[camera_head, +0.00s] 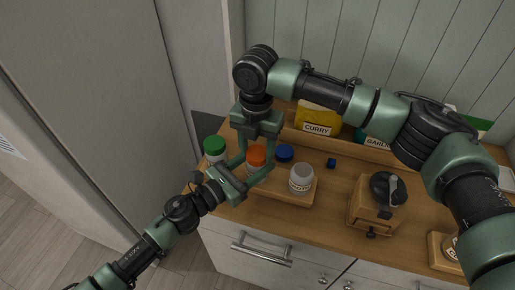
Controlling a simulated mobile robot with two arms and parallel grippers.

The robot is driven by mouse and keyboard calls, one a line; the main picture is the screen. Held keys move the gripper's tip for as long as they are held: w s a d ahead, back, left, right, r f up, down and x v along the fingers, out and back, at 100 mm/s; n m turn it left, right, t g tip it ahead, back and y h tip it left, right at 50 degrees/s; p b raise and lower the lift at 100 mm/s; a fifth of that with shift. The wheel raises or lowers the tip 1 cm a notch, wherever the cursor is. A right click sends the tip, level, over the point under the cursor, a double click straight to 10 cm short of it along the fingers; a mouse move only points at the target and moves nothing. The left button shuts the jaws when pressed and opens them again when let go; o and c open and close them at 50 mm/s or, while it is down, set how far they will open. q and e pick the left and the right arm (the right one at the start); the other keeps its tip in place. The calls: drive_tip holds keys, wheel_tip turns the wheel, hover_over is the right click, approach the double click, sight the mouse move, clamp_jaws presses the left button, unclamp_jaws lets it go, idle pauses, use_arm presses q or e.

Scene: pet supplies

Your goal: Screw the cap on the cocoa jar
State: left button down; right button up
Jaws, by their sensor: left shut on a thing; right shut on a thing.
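A jar (254,169) with an orange cap (257,154) stands at the left part of the wooden counter. No label on it is readable, so I cannot tell for sure that it is the cocoa jar. My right gripper (256,160) reaches down from above and is shut on the orange cap, one finger on each side. My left gripper (250,174) comes in from the lower left and is shut on the jar body, which it partly hides. The cap sits over the jar top; I cannot tell how tightly.
A green-capped jar (214,147) stands close on the left. A blue-capped jar (285,153) and a pale jar (302,178) stand on the right. A coffee grinder (372,205) is farther right. A yellow curry box (318,119) is behind.

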drive_tip(key=m, duration=0.5)
drive_tip(key=shift+a, duration=0.15)
drive_tip(key=m, duration=0.8)
drive_tip(key=shift+w, duration=0.15)
drive_tip(key=m, duration=0.5)
drive_tip(key=shift+w+m, duration=0.1)
drive_tip(key=shift+m, duration=0.3)
drive_tip(key=m, duration=0.5)
drive_tip(key=shift+w+m, duration=0.1)
drive_tip(key=shift+m, duration=0.2)
drive_tip(key=m, duration=0.8)
drive_tip(key=shift+d, duration=0.3)
drive_tip(key=m, duration=0.5)
drive_tip(key=shift+w+d, duration=0.1)
drive_tip(key=m, duration=1.2)
drive_tip(key=shift+s+d, duration=0.1)
drive_tip(key=shift+s, duration=0.1)
drive_tip(key=o, duration=1.3)
